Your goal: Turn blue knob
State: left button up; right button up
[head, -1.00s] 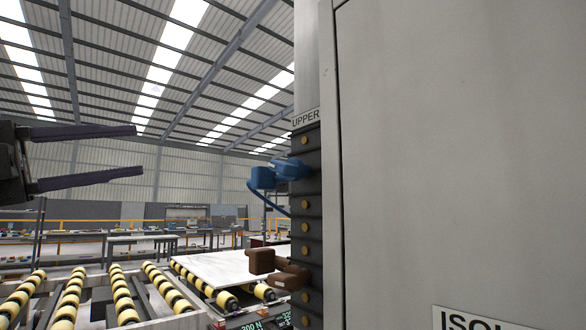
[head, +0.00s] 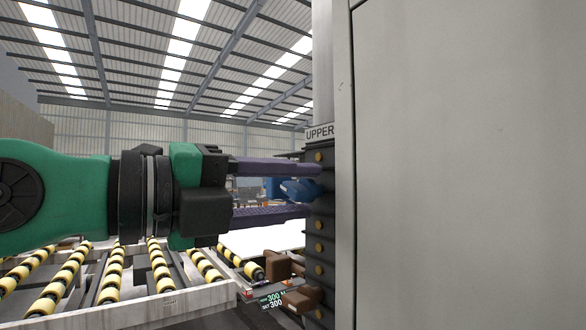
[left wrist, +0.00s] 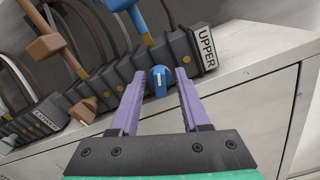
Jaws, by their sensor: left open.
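The blue knob (left wrist: 160,81) is round with a white mark and sits on the dark valve block beside the UPPER label, in the left wrist view. My left gripper (left wrist: 160,73) is open, its two purple fingers on either side of the knob with a gap visible on each side. In the head view my left gripper (head: 314,190) reaches in from the left, with fingers one above the other against the dark block. Blue parts (head: 300,190) show between the fingers there; I cannot tell knob from lever. My right gripper is out of view.
A blue lever (left wrist: 143,25) stands out from the block just beyond the knob. Brown levers (head: 284,268) stick out lower down. A large grey cabinet (head: 460,160) fills the right. A roller conveyor (head: 110,275) with a white slab (head: 262,238) lies behind.

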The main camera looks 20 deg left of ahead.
pick_arm(q)
jog(key=shift+a, duration=0.2)
jog(key=shift+s+d, duration=0.1)
grip_shut()
